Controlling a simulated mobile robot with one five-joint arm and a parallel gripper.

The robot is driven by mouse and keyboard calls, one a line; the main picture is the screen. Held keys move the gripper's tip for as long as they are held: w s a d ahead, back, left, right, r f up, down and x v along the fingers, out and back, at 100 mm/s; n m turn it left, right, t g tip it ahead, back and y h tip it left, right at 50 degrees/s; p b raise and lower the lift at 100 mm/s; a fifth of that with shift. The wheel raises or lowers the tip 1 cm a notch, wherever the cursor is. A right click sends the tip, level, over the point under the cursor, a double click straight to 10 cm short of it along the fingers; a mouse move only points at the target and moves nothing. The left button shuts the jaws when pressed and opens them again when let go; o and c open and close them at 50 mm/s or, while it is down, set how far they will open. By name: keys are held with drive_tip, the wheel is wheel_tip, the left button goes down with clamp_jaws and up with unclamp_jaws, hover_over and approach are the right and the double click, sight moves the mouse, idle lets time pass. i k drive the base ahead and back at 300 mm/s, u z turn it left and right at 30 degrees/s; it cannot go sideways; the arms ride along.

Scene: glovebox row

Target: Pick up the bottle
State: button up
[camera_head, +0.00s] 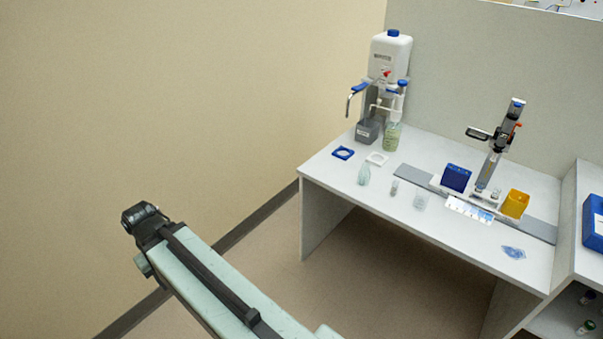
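A clear bottle with a greenish tint (391,137) stands upright on the white bench, at the back left beside a grey dispenser base. A smaller pale, clear bottle-like vessel (364,175) stands nearer the bench's front left edge. A large white container with a blue cap (391,58) sits high on the dispenser stand behind. Which one the task means I cannot tell. My pale green arm link with a black joint is at the lower left, over the floor and well apart from the bench. My gripper's fingers do not show.
The white bench (440,232) carries a blue square frame (343,153), a white frame (377,159), small clear vessels (421,201), a blue box (456,177), a yellow box (515,204) and an upright instrument (497,150). Panels stand behind and at right. Floor left of the bench is clear.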

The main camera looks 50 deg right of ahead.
sight(364, 175)
drive_tip(key=u, duration=1.4)
drive_tip(key=k, duration=2.1)
drive_tip(key=z, duration=0.9)
drive_tip(key=i, duration=1.7)
drive_tip(key=u, duration=0.05)
